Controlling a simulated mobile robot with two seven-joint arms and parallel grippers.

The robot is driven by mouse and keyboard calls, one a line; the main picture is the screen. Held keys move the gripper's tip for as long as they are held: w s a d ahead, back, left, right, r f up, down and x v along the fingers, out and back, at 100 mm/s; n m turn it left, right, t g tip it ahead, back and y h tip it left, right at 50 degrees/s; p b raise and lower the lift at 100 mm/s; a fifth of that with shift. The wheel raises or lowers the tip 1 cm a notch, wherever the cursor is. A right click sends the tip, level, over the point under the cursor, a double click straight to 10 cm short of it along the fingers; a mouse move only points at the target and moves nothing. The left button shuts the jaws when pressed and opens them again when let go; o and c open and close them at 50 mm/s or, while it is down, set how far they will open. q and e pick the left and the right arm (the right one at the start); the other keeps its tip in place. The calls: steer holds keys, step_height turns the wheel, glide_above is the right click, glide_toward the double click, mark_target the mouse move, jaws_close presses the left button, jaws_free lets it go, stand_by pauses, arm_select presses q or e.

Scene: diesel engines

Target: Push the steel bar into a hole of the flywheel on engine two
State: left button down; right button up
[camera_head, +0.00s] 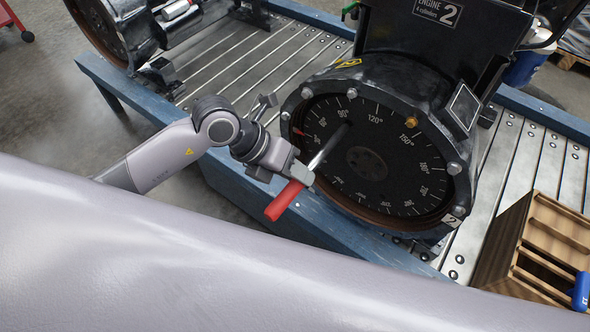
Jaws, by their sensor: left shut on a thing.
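My left gripper (300,174) is shut on the steel bar (322,155) near its red handle (283,201). The bar slants up and to the right from the gripper, towards the black flywheel (385,185) of engine two (420,45). The bar's far end lies over the flywheel's face near a dark spot; I cannot tell whether it is inside a hole. The flywheel has a degree scale around its rim and a round hub in the middle. My right gripper does not show.
Engine two stands on a slatted metal bench with a blue frame (330,235). A wooden crate (548,245) with a blue-handled thing (581,290) is at the lower right. Another engine (100,25) stands at the upper left. My own pale body covers the bottom.

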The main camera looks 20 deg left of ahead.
arm_select(q)
steer(key=shift+w+d, duration=0.35)
steer(key=shift+w, duration=0.55)
stand_by(0.6)
